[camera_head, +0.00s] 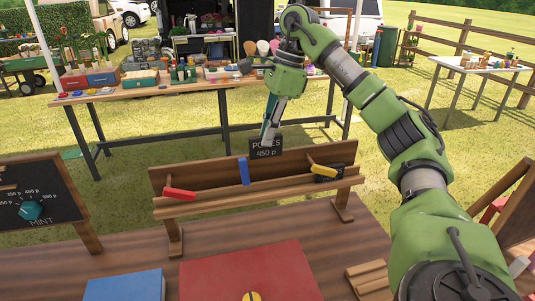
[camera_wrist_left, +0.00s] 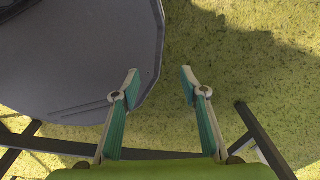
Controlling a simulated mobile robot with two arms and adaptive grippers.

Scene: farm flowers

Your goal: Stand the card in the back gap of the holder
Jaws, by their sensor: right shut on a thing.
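A small black card (camera_head: 266,149) with white lettering, "450 p" on its lower line, hangs upright at the fingertips of my right gripper (camera_head: 269,132). The gripper is shut on the card's upper part. The card is in front of the top edge of a wooden rack in the head view; I cannot tell whether they touch. A small slatted wooden block (camera_head: 367,274), which looks like the holder, lies on the table at lower right, partly hidden by my right arm. Its gaps are hard to make out. My left gripper (camera_wrist_left: 160,80) is open and empty in the left wrist view.
The wooden rack (camera_head: 215,195) carries red, blue and yellow-black pieces. A chalkboard (camera_head: 35,205) stands left. A grey rounded surface (camera_wrist_left: 75,60) is close to my left gripper.

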